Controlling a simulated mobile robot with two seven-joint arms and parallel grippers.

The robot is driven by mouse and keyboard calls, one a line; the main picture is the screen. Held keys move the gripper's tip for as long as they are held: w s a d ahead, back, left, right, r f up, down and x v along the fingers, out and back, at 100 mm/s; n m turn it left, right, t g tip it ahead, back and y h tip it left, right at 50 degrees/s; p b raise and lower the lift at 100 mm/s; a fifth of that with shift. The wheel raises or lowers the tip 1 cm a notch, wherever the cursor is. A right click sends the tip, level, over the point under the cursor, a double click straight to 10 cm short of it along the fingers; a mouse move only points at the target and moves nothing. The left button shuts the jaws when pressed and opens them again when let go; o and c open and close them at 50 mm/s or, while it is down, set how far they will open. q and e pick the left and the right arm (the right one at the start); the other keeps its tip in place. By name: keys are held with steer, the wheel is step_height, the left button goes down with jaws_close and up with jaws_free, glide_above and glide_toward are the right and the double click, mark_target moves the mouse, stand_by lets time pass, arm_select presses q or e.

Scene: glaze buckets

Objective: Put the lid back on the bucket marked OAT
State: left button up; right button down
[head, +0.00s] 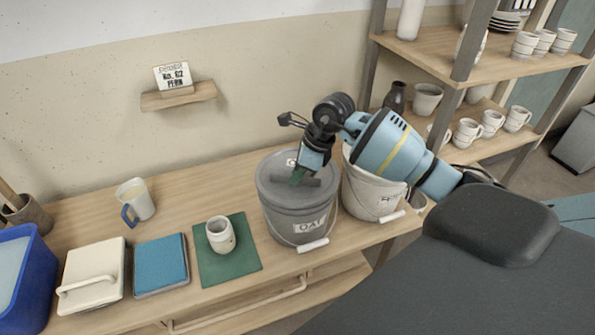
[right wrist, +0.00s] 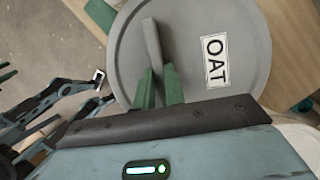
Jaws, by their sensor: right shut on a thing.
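The grey bucket marked OAT (head: 309,226) stands on the wooden counter, its white-gripped bail hanging at the front. Its round grey lid (head: 268,176) is at the bucket's mouth and looks level; I cannot tell if it is fully seated. In the right wrist view the lid (right wrist: 191,75) shows an OAT label and a bar handle. My right gripper (head: 299,177) is above the lid, its green fingers (right wrist: 160,86) shut on the handle. My left gripper is not in the head view; blue and black parts at the left of the wrist view may be mine.
A pale bucket (head: 368,200) stands close on the right, partly behind my right arm. A cup (head: 220,235) on a green mat (head: 226,266), a blue tile (head: 161,264), a white lidded box (head: 93,275) and a jug (head: 135,199) are left. Shelves (head: 490,66) with crockery stand right.

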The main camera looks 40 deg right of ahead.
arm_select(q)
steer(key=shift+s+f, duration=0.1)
arm_select(e)
steer(key=shift+f, duration=0.15)
stand_by(0.3)
steer(key=c, duration=0.9)
jaws_free()
steer(key=shift+r+p, duration=1.3)
steer(key=shift+r, duration=2.25)
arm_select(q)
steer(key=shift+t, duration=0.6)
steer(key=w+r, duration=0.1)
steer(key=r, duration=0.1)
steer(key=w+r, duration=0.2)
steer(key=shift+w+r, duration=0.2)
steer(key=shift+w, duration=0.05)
arm_select(e)
jaws_close()
